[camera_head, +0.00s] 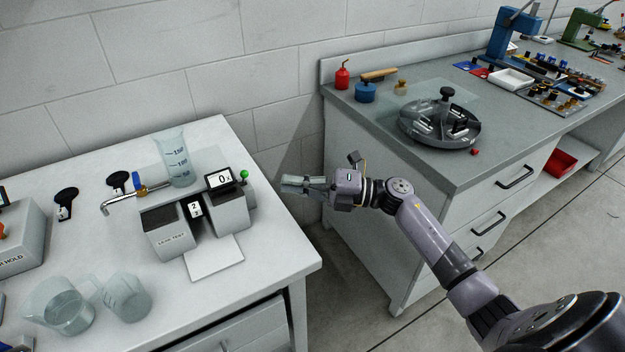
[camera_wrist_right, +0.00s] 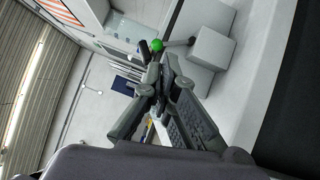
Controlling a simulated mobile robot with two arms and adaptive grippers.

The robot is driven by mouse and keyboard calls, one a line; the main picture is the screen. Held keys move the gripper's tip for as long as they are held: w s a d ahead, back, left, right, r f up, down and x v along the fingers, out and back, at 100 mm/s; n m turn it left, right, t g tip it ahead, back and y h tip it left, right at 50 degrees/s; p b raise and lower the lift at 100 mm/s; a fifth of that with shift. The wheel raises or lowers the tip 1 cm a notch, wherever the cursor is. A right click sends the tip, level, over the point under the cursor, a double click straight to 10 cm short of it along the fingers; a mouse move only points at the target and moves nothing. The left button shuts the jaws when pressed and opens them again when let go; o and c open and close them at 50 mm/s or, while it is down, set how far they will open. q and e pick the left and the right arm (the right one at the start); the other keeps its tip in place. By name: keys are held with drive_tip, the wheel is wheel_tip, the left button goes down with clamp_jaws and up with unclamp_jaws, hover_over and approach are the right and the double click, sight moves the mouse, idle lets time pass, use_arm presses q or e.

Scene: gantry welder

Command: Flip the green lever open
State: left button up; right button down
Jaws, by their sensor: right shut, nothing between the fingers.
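The green lever shows as a small green ball knob (camera_head: 244,174) at the right side of the leak test device (camera_head: 222,222) on the white table. In the right wrist view the green knob (camera_wrist_right: 156,45) sits on a dark rod, just beyond the fingertips. My right gripper (camera_head: 284,185) is shut and empty, to the right of the knob, with its fingers pointing left toward it. In the right wrist view its fingertips (camera_wrist_right: 160,65) come together close below the knob; I cannot tell whether they touch it. My left gripper is not in view.
A grey workbench (camera_head: 400,170) with a round parts tray (camera_head: 440,140) is at the right, across a gap.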

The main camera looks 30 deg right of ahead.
sight(244, 177)
drive_tip(key=p+x, duration=0.1)
drive_tip(key=x, duration=0.5)
drive_tip(key=shift+w+a, duration=0.25)
drive_tip(key=shift+a, duration=0.1)
drive_tip(key=shift+p, duration=0.3)
drive_tip(key=w+m+g+h+p, duration=0.1)
drive_tip(key=m+p, duration=0.1)
drive_tip(key=p, duration=0.3)
drive_tip(key=w+r+m+g+h+p, duration=0.1)
drive_tip(key=w+m+p, duration=0.1)
drive_tip(key=p, duration=0.3)
drive_tip(key=w+r+m+g+h+p, duration=0.1)
drive_tip(key=m+p, duration=0.1)
drive_tip(key=p, duration=0.3)
drive_tip(key=shift+w+a+r+m+g+h, duration=0.1)
drive_tip(key=shift+w+r+m+g+h, duration=0.05)
drive_tip(key=shift+m+g+h, duration=0.25)
